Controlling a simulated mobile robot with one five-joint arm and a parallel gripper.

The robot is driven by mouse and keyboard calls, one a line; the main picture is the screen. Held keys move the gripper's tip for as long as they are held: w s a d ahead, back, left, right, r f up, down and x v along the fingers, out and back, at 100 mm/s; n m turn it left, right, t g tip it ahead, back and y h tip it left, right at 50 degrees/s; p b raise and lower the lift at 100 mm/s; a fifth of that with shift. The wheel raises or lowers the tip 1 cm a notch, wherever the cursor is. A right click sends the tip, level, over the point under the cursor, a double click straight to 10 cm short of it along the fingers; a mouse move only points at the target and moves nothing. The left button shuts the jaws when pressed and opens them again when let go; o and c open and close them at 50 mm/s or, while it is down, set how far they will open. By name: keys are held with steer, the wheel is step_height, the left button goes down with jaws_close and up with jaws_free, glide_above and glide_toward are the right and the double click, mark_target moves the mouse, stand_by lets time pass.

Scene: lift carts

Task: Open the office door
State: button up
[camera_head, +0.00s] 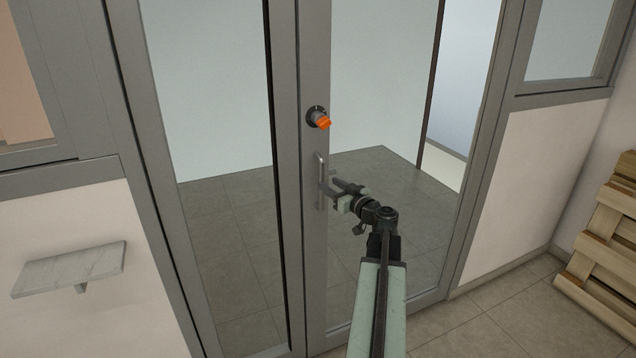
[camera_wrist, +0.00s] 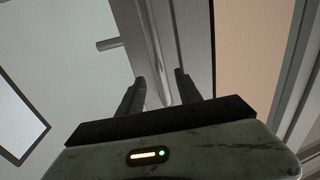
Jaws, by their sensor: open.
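The office door is a glass panel (camera_head: 375,105) in a grey metal frame (camera_head: 316,60). A vertical silver pull handle (camera_head: 321,182) is on its left stile, with an orange knob (camera_head: 320,119) above it. My gripper (camera_head: 333,190) is at the handle, at about mid-height. In the wrist view the two dark fingers of my gripper (camera_wrist: 160,92) are apart, and a silver bar (camera_wrist: 157,60), seemingly the handle, runs between them. I cannot tell whether either finger touches it. The door looks closed.
A fixed glass panel (camera_head: 220,90) stands left of the door. A small marble-look shelf (camera_head: 70,268) is on the left wall. Wooden pallets (camera_head: 605,245) lean at the right wall. Tiled floor (camera_head: 480,325) is clear in front of the door's right side.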

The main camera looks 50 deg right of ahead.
mark_target(323, 180)
steer(key=w, duration=0.4)
steer(key=w+d, duration=0.1)
steer(key=shift+w, duration=0.4)
jaws_close()
stand_by(0.9)
